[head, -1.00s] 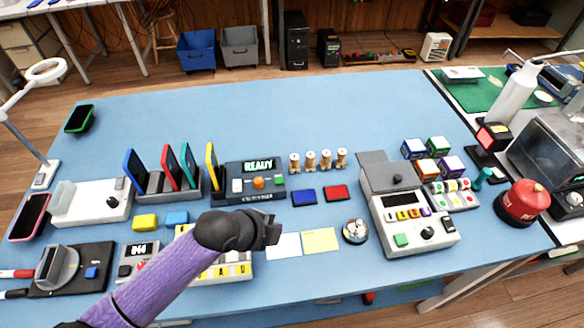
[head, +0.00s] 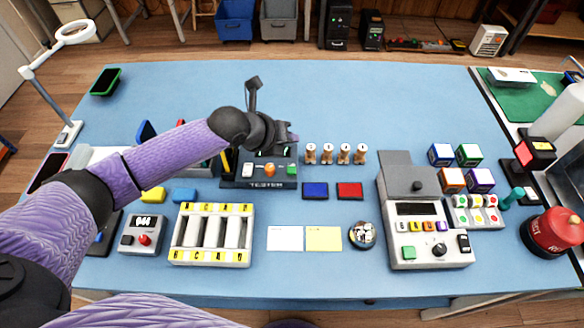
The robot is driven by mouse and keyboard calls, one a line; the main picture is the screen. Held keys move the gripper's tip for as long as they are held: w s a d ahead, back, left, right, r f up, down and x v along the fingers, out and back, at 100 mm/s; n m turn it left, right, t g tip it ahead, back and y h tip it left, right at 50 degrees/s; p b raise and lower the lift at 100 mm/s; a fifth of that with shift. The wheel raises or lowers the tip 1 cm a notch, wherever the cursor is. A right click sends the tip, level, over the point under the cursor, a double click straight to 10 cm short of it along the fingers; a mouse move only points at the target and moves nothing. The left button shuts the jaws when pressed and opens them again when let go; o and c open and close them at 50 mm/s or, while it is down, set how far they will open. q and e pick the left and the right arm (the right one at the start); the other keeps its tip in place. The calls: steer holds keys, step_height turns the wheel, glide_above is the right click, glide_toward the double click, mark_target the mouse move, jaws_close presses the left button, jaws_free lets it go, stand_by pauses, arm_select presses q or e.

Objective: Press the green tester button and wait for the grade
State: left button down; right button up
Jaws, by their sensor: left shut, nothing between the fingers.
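The dark tester (head: 235,184), with "TESTER" on its front edge, stands in the middle of the blue table. It bears a white button (head: 248,169), an orange knob (head: 269,169) and a green button (head: 291,170). My left gripper (head: 291,138) is shut and empty. In the picture it lies just above the green button, over the back of the tester, and hides its screen. I see no contact with the button, and I cannot read any grade. My right gripper is not in view.
Wooden pegs (head: 327,153) stand right of the tester, with blue (head: 315,190) and red (head: 349,190) pads nearer. A grey lidded machine (head: 429,259) also has a green button (head: 408,253). My left arm covers the phone rack behind it.

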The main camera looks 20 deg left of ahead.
mark_target(296, 168)
arm_select(q)
step_height(296, 168, down, 8)
steer(key=b, duration=0.6)
steer(key=shift+f, duration=0.1)
steer(key=shift+f+b, duration=0.2)
steer(key=shift+b, duration=0.1)
steer(key=shift+r, duration=0.1)
stand_by(1.2)
steer(key=shift+f+b, duration=0.3)
steer(key=shift+f, duration=0.15)
steer(key=shift+f+b, duration=0.4)
steer(key=shift+f, duration=0.1)
stand_by(0.4)
stand_by(0.3)
steer(key=shift+r+p, duration=0.7)
steer(key=shift+r, duration=0.2)
